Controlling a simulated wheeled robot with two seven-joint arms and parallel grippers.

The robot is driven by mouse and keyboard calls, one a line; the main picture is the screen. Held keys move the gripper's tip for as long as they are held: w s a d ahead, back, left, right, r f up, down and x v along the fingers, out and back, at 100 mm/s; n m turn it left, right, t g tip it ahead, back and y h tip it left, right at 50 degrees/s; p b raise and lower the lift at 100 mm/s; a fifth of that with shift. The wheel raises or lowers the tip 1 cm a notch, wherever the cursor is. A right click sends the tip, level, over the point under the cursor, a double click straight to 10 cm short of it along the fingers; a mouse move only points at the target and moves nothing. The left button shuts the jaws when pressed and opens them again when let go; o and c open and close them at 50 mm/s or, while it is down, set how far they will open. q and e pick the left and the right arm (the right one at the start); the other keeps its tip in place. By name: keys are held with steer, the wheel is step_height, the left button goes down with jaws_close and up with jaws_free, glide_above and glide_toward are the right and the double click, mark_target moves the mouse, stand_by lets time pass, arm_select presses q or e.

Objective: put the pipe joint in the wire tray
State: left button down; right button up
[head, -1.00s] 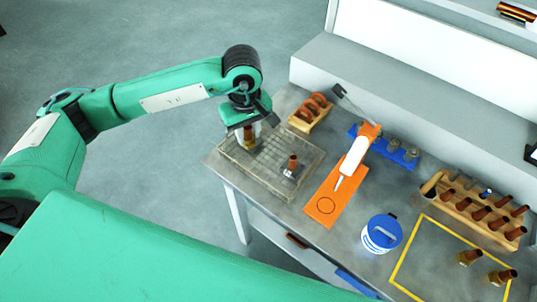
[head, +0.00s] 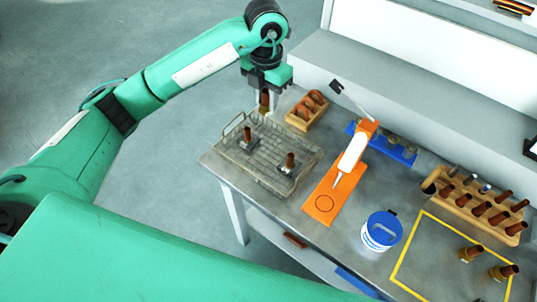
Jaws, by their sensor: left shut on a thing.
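My left gripper (head: 266,96) points down above the back corner of the wire tray, shut on a brown pipe joint (head: 265,102). The joint is upright between the fingers; its lower end is small and hard to make out. The wire tray (head: 224,151) lies at the left end of the grey table. My right gripper is not in view.
A wooden holder with brown rings (head: 306,111) stands behind the tray. An orange board with a white-and-orange tool (head: 352,155) is to its right. Further right are a blue-lidded tub (head: 382,232), a wooden rack (head: 477,208) and a yellow outline with two more joints (head: 470,254).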

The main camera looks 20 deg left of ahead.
arm_select(q)
steer(key=shift+w+d+r+n, duration=0.1)
steer(key=shift+r+n, duration=0.05)
steer(key=shift+n, duration=0.35)
steer(key=shift+w+d+r+n, duration=0.1)
steer(key=shift+n, duration=0.4)
steer(key=shift+f, duration=0.1)
steer(key=p, duration=0.7)
glide_toward(268, 155)
step_height(268, 155, down, 5)
steer(key=shift+w+f, duration=0.1)
steer(key=shift+b, duration=0.3)
steer(key=shift+f, duration=0.2)
steer(key=c, duration=1.1)
jaws_free()
